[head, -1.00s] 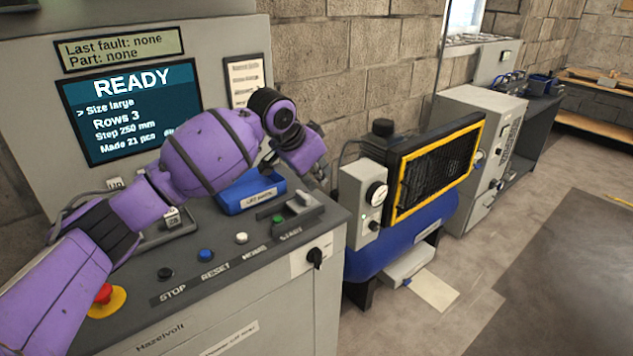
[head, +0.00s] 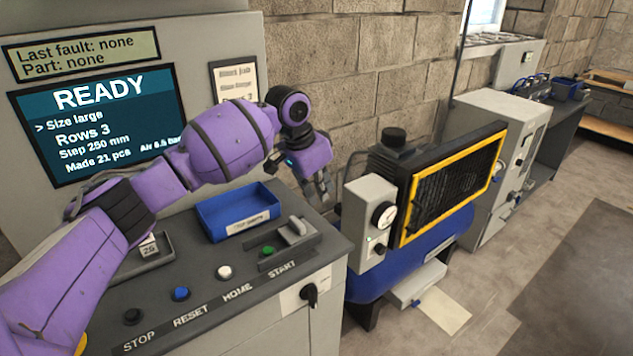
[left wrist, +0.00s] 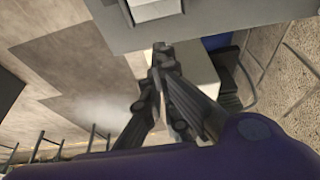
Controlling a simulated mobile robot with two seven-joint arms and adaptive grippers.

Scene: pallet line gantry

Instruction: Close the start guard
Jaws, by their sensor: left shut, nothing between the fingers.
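The start guard (head: 296,231) is a grey cover at the right end of the console top. It stands raised to the right of the green start button (head: 268,251), which is uncovered. My left gripper (head: 322,198) is above and behind the guard, apart from it, near the console's right edge. Its fingers are together and empty, and they show closed in the left wrist view (left wrist: 161,50). A pale block at the top of the left wrist view may be the guard, but I cannot tell. My right gripper is not in view.
A blue tray (head: 238,213) sits behind the buttons. White (head: 224,272), blue (head: 180,293) and black (head: 132,316) buttons line the console top. A rotary switch (head: 309,293) is on the front face. A compressor with a yellow-framed grille (head: 455,185) stands right of the console.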

